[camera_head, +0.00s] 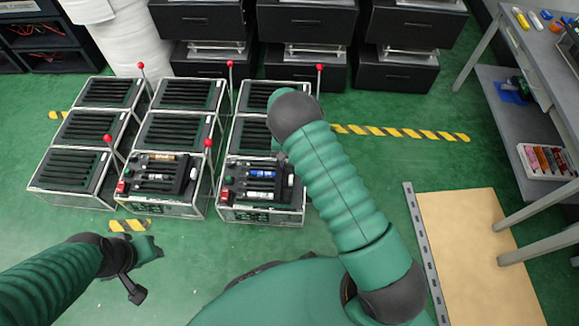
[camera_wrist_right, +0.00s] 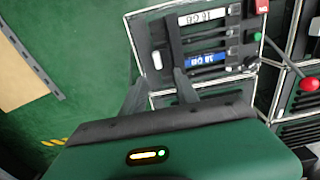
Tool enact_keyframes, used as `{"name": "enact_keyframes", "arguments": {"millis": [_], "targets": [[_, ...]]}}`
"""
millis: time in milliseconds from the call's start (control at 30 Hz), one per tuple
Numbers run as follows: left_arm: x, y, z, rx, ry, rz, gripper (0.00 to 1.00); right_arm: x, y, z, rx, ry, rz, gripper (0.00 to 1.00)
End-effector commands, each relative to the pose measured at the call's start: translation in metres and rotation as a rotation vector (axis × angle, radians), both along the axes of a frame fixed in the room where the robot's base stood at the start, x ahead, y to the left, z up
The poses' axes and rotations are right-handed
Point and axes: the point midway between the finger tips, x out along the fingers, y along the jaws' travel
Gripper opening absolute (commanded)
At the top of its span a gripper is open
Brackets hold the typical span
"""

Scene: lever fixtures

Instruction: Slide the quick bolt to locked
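The front right fixture (camera_head: 262,190) is a pale-framed box. Its panel carries a blue cylinder (camera_head: 262,174), a white cylinder (camera_head: 260,195) and a dark crossbar. I cannot tell for certain which part is the quick bolt. In the right wrist view, the dark bar (camera_wrist_right: 174,42) and a small white piece (camera_wrist_right: 157,60) lie just ahead of my right gripper (camera_wrist_right: 160,88). Its two fingers are apart, with nothing seen between them. In the head view the right arm partly hides this gripper (camera_head: 279,148). My left gripper (camera_head: 136,272) is low at the left, away from the fixtures; its fingers are unclear.
More fixtures stand in rows at left and behind; several levers have red knobs, one (camera_head: 208,143) beside the front right fixture. A green button (camera_wrist_right: 257,37) is on the panel. A grey table (camera_head: 545,75) stands right.

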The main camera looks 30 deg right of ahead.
Motion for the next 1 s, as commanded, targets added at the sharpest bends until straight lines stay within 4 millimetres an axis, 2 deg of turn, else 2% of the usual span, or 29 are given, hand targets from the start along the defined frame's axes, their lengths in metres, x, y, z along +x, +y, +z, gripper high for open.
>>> {"name": "enact_keyframes", "arguments": {"millis": [33,200,767,867,967,1000], "targets": [[0.0,0.0,0.012,0.0,0.0,0.0,0.39,0.0,0.0,0.019,0.0,-0.001,0.001,0.36],[0.0,0.0,0.021,0.0,0.0,0.0,0.39,0.0,0.0,0.043,0.0,0.0,0.001,0.36],[0.0,0.0,0.021,0.0,0.0,0.0,0.39,0.0,0.001,0.048,0.001,-0.001,0.002,0.36],[0.0,0.0,0.021,0.0,0.0,0.0,0.39,-0.006,0.004,0.069,0.006,-0.015,0.017,0.36],[0.0,0.0,0.021,0.0,0.001,0.0,0.39,-0.028,0.016,0.113,0.018,-0.045,0.068,0.36],[0.0,0.0,0.021,0.0,0.0,0.0,0.39,-0.041,0.023,0.133,0.02,-0.061,0.104,0.36]]}}
